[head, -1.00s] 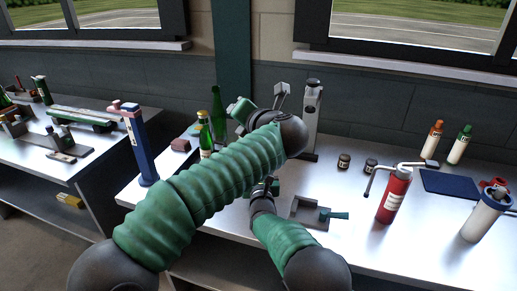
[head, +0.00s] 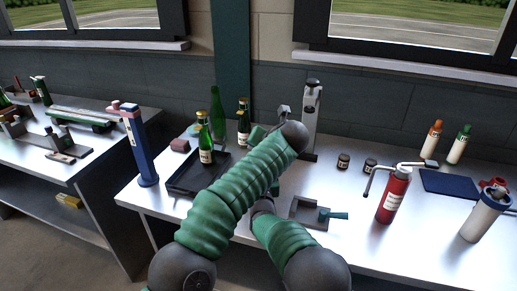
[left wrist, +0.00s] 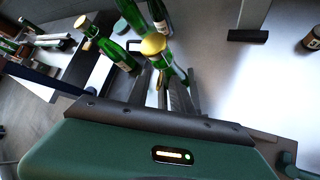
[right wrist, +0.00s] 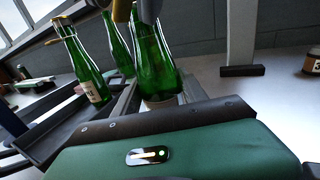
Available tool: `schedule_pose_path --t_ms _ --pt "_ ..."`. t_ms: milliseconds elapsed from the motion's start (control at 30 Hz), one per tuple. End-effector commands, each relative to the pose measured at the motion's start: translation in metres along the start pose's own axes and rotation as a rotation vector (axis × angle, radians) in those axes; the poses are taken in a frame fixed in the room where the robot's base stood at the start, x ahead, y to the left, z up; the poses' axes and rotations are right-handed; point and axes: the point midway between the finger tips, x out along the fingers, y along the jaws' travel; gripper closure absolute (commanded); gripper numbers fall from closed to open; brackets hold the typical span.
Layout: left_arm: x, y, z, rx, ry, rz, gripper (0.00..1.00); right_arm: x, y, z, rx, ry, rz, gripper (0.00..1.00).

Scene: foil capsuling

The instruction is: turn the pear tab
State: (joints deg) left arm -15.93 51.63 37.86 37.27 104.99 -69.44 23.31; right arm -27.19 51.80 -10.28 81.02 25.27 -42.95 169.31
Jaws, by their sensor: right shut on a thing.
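A green bottle (head: 243,118) with a gold top stands partly behind my left arm in the head view. It appears to be the bottle (right wrist: 156,68) between my right gripper's fingers (right wrist: 150,98) in the right wrist view. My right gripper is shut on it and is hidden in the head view. My left gripper (left wrist: 168,88) is near the bottle's top. Its fingers are apart, with the gold top (left wrist: 153,44) and green neck showing near them. I cannot make out a pear mark or a tab.
A grey upright stand (head: 311,115) is close to the right. A blue post tool (head: 140,150), small grey fixture (head: 310,213) and red cylinder (head: 394,195) are on the bench.

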Motion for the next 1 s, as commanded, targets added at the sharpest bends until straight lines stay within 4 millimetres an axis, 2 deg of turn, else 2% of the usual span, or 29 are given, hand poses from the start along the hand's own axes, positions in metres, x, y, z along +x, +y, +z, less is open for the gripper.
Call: schedule_pose_path --t_ms 200,433,1000 --pt "0.0009 0.0001 0.0001 0.0 0.0 0.0 0.73 0.0 -0.0003 0.0005 0.0 -0.001 -0.001 1.0" --pt "0.0008 0.0001 0.0 0.0 0.0 0.0 1.0 0.0002 -0.0004 0.0004 0.0 -0.001 -0.001 1.0" --pt "0.0012 0.0015 -0.0005 -0.028 0.002 -0.026 1.0 0.0002 -0.0008 0.0004 0.0 -0.001 -0.001 1.0"
